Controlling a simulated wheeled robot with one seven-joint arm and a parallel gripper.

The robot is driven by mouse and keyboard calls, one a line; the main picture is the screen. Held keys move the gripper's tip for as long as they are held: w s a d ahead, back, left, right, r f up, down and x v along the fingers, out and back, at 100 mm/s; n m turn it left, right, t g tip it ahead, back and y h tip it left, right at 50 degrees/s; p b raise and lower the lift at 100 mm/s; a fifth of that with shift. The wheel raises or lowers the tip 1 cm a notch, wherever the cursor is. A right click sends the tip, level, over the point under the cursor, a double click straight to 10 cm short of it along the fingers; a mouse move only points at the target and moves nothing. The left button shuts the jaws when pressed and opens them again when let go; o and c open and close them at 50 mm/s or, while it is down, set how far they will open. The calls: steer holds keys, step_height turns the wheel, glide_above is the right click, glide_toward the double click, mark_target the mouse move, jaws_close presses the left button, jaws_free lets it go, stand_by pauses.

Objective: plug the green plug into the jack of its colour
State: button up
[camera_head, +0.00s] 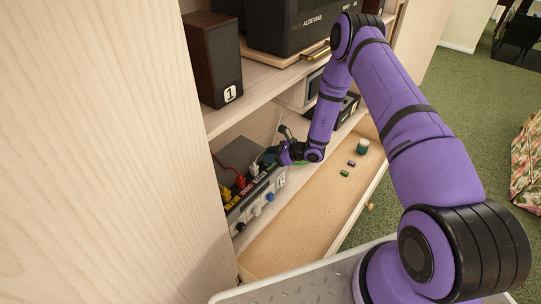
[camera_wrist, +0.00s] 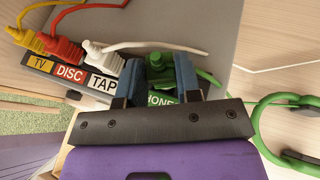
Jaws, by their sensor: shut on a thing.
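My gripper (camera_wrist: 159,72) is shut on the green plug (camera_wrist: 158,60), with a blue finger pad on each side of it. The plug is at the top edge of the grey box (camera_wrist: 222,45), behind a label that reads roughly "PHONE", partly covered by a finger. A green cable (camera_wrist: 208,77) runs from the plug to the right. The jack itself is hidden, so I cannot tell whether the plug is seated. In the head view, my gripper (camera_head: 271,157) is at the far end of the box's row of sockets; the plug is too small to make out there.
Yellow (camera_wrist: 28,40), red (camera_wrist: 60,45) and white (camera_wrist: 100,52) plugs stand left of my gripper, behind TV, DISC and TAPE labels. Green cable loops (camera_wrist: 256,125) lie at right. A speaker (camera_head: 215,60) stands on the shelf above. A jar (camera_head: 362,146) and small blocks lie in the drawer.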

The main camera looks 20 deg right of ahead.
steer(key=shift+f, duration=0.1)
steer(key=o, duration=0.9)
steer(key=shift+o, duration=0.2)
steer(key=v, duration=1.2)
